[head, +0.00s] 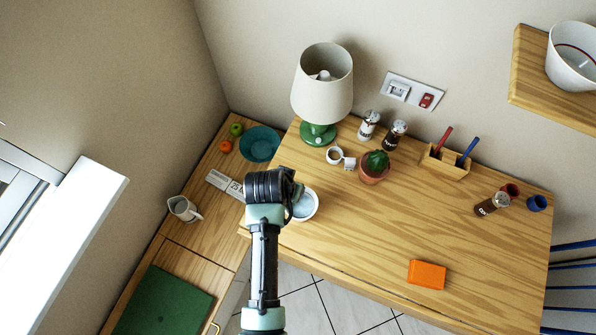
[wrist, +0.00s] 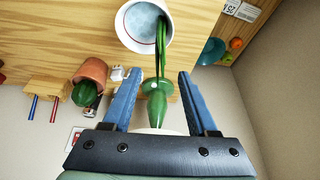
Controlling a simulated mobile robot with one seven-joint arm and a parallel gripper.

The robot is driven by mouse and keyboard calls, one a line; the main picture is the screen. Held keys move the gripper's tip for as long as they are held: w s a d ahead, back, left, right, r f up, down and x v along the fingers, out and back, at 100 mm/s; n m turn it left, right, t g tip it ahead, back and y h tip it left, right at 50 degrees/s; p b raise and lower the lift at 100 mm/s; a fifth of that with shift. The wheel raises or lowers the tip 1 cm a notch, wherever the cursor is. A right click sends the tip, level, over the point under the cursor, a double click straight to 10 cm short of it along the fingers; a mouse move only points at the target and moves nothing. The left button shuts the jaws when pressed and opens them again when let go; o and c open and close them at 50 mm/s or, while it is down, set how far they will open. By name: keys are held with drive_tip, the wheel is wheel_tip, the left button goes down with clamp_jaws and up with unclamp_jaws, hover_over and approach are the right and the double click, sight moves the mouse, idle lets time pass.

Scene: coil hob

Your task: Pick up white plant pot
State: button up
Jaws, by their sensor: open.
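A round white pot (head: 312,208) with a grey-blue inside stands near the table's left front corner, partly hidden behind my arm in the head view. It also shows at the top of the wrist view (wrist: 128,30), beyond my fingertips. Green stalk-like strips (wrist: 161,45) cross its rim; I cannot tell what they belong to. My gripper (wrist: 159,74) is open, with its two blue fingers apart and not touching the pot. Its fingers are hidden in the head view. Another white pot-like container (head: 568,72) stands on the wall shelf at upper right.
A lamp (head: 322,100) with a green base stands at the back. An orange block (head: 426,274) lies front right. The table's middle right is clear.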

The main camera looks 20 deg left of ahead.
drive_tip(key=shift+s+p+x, duration=0.15)
drive_tip(key=shift+x, duration=1.1)
drive_tip(key=shift+s+p+x, duration=0.15)
drive_tip(key=shift+x, duration=1.05)
drive_tip(key=shift+d+f, duration=0.1)
drive_tip(key=shift+f, duration=0.05)
clamp_jaws()
